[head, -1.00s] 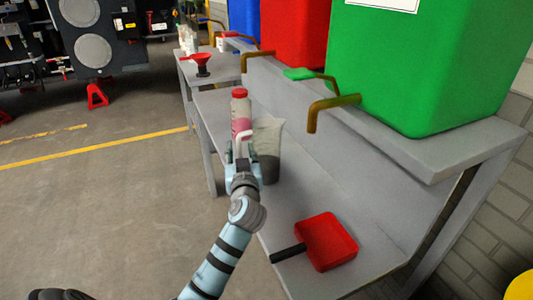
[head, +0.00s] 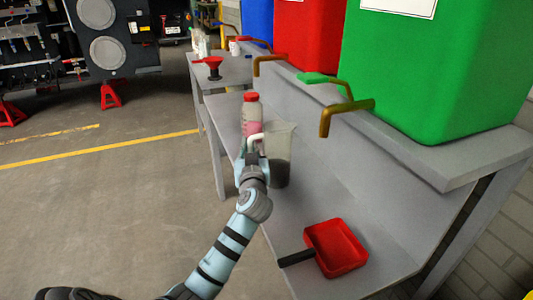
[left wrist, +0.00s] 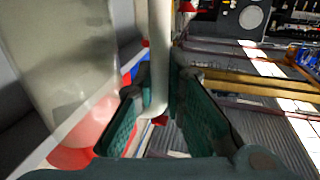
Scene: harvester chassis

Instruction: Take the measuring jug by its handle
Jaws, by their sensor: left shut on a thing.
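The measuring jug (head: 282,150) is a translucent, greyish-clear vessel standing upright on the lower grey bench shelf. Its pale handle (head: 257,139) faces left in the head view. My left gripper (head: 254,158) is at the handle, shut on it. In the left wrist view the jug's wall (left wrist: 65,55) fills the left side, and the handle (left wrist: 160,50) runs down between the two green-padded fingers (left wrist: 160,112). The jug's contents are hard to make out. My right gripper is not in view.
A red-capped bottle (head: 251,113) with pink contents stands just behind the jug. A red dustpan-like scoop (head: 336,248) lies nearer on the shelf. Green (head: 440,70) and red (head: 308,35) containers with brass-coloured taps (head: 342,115) overhang the shelf.

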